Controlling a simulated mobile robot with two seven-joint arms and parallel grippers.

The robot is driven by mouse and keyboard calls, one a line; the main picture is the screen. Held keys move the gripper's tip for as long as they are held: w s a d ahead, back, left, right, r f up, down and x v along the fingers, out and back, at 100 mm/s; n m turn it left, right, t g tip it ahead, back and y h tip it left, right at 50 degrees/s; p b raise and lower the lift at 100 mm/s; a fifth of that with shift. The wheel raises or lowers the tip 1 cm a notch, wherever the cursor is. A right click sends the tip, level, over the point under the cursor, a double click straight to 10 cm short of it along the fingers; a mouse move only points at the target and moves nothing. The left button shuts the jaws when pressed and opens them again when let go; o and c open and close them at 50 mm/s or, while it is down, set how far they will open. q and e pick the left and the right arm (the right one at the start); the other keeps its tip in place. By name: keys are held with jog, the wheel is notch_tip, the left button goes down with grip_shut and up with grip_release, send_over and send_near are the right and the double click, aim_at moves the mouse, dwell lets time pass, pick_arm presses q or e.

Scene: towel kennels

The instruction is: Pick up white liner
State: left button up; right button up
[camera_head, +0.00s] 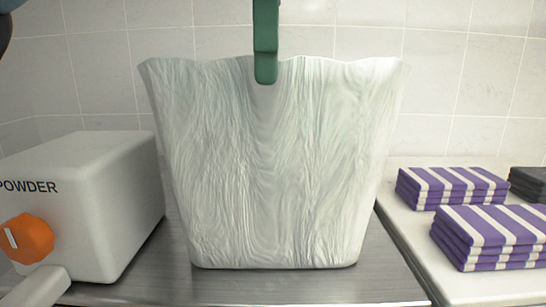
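The white liner (270,170) is a large, wrinkled, pale bag, wide at the top and narrower at the base. It stands upright in the middle of the view, its base at the metal surface; I cannot tell whether it rests there or hangs just above. A green finger of my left gripper (265,45) comes down from the top edge and overlaps the near side of the liner's rim at its middle. A second finger is not visible, and the rest of this gripper is out of frame, so its opening is not shown. My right gripper is not seen.
A white box marked POWDER (85,195) with an orange knob (27,239) stands close on the left. On the right, purple-and-white striped towels (495,236) lie folded on a white surface (410,222). The metal counter (300,287) is clear in front. A tiled wall is behind.

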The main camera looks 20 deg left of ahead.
aim_at(274, 121)
pick_arm(q)
jog(key=shift+f, duration=0.1)
jog(key=f, duration=0.4)
jog(key=shift+w+d, duration=0.3)
jog(key=shift+w, duration=0.05)
jog(key=shift+f, duration=0.5)
grip_shut()
